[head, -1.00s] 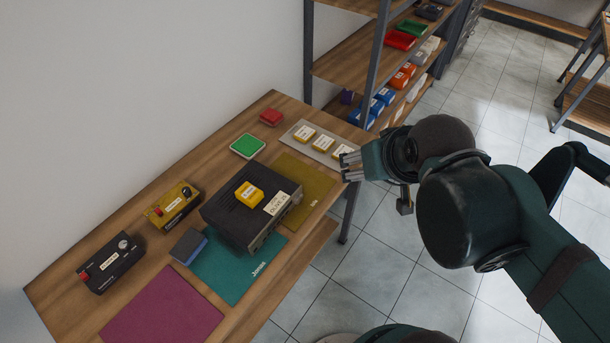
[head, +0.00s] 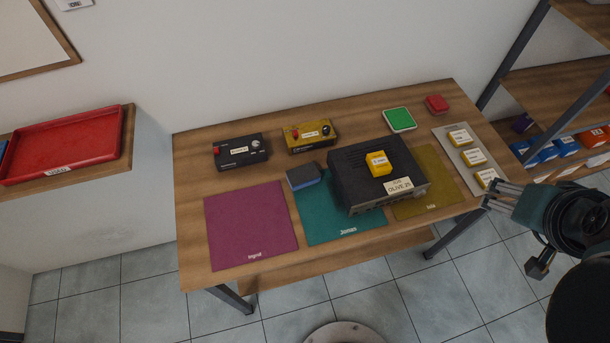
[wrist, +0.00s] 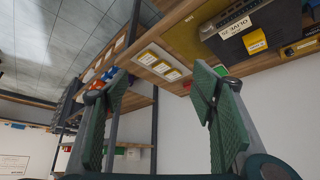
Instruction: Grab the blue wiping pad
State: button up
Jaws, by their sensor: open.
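The blue wiping pad (head: 304,175) lies on the wooden table in the head view. It is a small block with a dark grey top and a blue lower edge. It sits left of the black hifi unit (head: 372,175), by the top left corner of the teal mat (head: 322,225). My gripper (head: 488,197) is at the table's right end, well to the right of the pad. In the wrist view my gripper (wrist: 160,100) has its two green fingers spread apart with nothing between them. The pad is not seen in the wrist view.
A black box (head: 240,151) and a yellow box (head: 311,135) stand behind the pad. A magenta mat (head: 250,225) lies bare at left. A yellow block (head: 378,164) sits on the hifi. A grey tray (head: 449,139) with yellow-labelled pieces and a shelf (head: 550,88) are at right.

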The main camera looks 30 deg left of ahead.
jog(key=shift+c, duration=0.4)
jog(key=w+a+f+m+g, duration=0.1)
jog(key=w+a, duration=0.3)
jog(key=a, duration=0.3)
jog(key=w+a+f+m+g, duration=0.1)
jog(key=w+a, duration=0.2)
jog(key=a, duration=0.4)
jog(key=m+g+h, duration=0.2)
jog(key=m+h, duration=0.1)
jog(key=m, duration=0.3)
send_over(294, 176)
jog(key=f, duration=1.8)
jog(key=shift+w+d+f, duration=0.1)
jog(key=shift+w+f, duration=0.2)
jog(key=shift+f, duration=0.1)
jog(key=shift+s+f, duration=0.1)
jog(key=shift+s, duration=0.2)
jog(key=shift+f, duration=0.1)
